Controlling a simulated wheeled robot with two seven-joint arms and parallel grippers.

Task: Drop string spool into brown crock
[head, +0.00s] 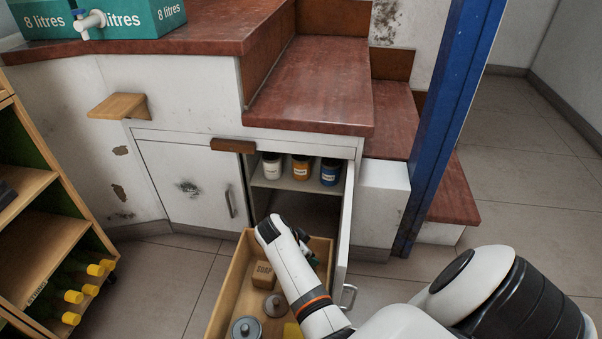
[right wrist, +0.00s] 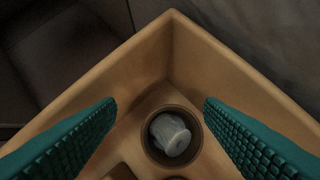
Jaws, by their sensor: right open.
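In the right wrist view a round brown crock (right wrist: 146,148) stands in the corner of a wooden drawer. A pale grey-white object that looks like the string spool (right wrist: 170,133) lies tilted inside its rim. My right gripper (right wrist: 160,100) is open, its green ribbed fingers apart on either side above the crock, with nothing between them. In the head view my right arm reaches down into the drawer, and the gripper (head: 308,255) is mostly hidden behind the wrist. The crock and spool are hidden there by the arm. My left gripper is not in view.
The pulled-out wooden drawer (head: 229,286) also holds a soap block (head: 263,274) and grey lidded containers (head: 246,328). An open cabinet door (head: 345,225) stands close right of my arm. Jars (head: 301,168) sit on the shelf behind. A blue post (head: 440,120) rises at right.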

